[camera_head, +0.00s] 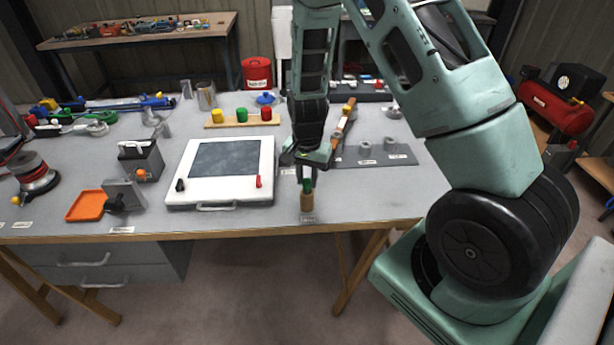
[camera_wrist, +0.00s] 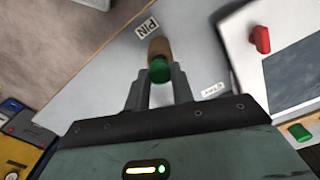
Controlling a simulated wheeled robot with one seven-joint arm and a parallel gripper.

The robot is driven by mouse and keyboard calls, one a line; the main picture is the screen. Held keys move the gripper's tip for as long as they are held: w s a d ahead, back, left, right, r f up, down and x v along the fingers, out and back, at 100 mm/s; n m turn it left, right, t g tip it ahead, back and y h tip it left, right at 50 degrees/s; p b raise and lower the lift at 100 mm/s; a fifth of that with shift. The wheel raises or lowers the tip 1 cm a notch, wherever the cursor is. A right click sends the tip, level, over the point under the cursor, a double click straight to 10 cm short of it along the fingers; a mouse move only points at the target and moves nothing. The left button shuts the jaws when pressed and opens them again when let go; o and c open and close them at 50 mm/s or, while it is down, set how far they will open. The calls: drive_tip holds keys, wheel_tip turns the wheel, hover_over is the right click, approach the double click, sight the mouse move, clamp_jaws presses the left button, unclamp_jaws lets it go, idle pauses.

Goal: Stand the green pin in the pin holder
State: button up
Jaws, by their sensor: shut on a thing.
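My gripper (camera_head: 307,174) points down near the front edge of the bench, its fingers shut on the green pin (camera_head: 307,186). The wooden pin holder (camera_head: 307,203) is a small brown cylinder directly below the pin, close to the front edge. In the wrist view the green pin (camera_wrist: 160,73) lies between the fingertips (camera_wrist: 159,80). The brown holder (camera_wrist: 158,47) shows just past it, beside a label reading PIN (camera_wrist: 147,26). The pin is in line with the holder's top. I cannot tell whether its lower end is inside the holder or only above it.
A white-framed drawing board (camera_head: 220,203) lies left of the holder. A grey plate with metal rings (camera_head: 375,160) lies to the right. A wooden rack (camera_head: 240,121) with yellow, green and red pegs stands behind. An orange tray (camera_head: 85,206) is far left.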

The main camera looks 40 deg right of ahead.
drive_tip(key=shift+f+b, duration=0.35)
drive_tip(key=shift+f, duration=0.25)
idle(0.5)
drive_tip(key=o, duration=1.5)
drive_tip(key=shift+c, duration=0.2)
drive_tip(key=shift+r, duration=0.15)
drive_tip(key=shift+r+p, duration=3.35)
drive_tip(key=shift+r, duration=0.55)
drive_tip(key=shift+a, duration=0.1)
